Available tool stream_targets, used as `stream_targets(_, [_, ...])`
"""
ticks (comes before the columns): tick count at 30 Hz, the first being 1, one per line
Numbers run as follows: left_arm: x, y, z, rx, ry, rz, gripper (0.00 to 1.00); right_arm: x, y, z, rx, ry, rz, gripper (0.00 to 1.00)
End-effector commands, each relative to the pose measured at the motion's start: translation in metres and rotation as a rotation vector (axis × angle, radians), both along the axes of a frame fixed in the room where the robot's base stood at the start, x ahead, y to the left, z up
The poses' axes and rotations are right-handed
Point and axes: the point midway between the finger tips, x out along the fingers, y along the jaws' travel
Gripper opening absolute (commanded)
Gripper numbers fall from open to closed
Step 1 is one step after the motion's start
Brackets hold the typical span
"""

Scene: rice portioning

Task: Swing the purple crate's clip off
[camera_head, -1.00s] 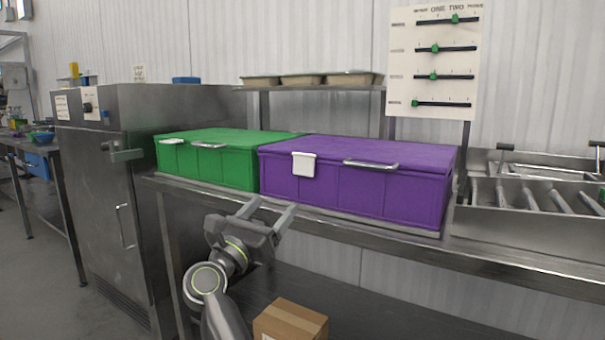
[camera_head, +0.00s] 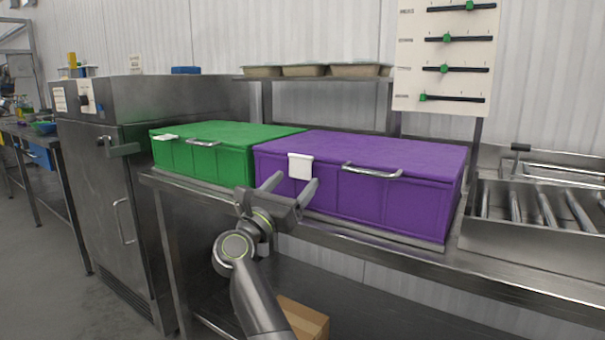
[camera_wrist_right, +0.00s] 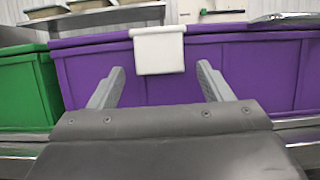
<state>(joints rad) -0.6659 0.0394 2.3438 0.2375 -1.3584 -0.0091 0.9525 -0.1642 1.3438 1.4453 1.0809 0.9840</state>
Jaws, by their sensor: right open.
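The purple crate (camera_head: 385,203) stands on the steel counter, with a purple lid and a metal handle on its front. Its white clip (camera_head: 300,166) hangs over the front top edge, left of the handle. In the right wrist view the clip (camera_wrist_right: 158,50) lies flat against the purple front (camera_wrist_right: 85,75), upper middle. My right gripper (camera_head: 293,183) is open and empty in front of the crate. In the wrist view its two fingers (camera_wrist_right: 160,78) point at the crate, one on each side below the clip, not touching it. My left gripper is out of view.
A green crate (camera_head: 225,158) with its own white clip and handle stands close on the left. The counter's front edge (camera_head: 400,257) runs below my gripper. A steel cabinet (camera_head: 90,200) is at left, metal trays (camera_head: 540,215) at right, a cardboard box (camera_head: 305,318) below.

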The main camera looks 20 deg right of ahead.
Motion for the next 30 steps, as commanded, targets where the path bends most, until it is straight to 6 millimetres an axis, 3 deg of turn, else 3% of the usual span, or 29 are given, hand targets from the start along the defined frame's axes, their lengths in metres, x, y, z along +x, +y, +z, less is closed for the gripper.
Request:
stream_targets(14, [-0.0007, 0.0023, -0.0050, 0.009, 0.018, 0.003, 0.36, 0.0033, -0.0030, 0.0053, 0.001, 0.000, 0.004, 0.73])
stream_targets(24, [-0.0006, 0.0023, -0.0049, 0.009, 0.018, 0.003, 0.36, 0.0033, -0.0029, 0.0053, 0.000, -0.001, 0.004, 0.28])
stream_targets(30, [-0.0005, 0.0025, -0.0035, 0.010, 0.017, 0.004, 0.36, 0.0032, -0.0027, 0.0060, 0.004, 0.002, 0.004, 0.28])
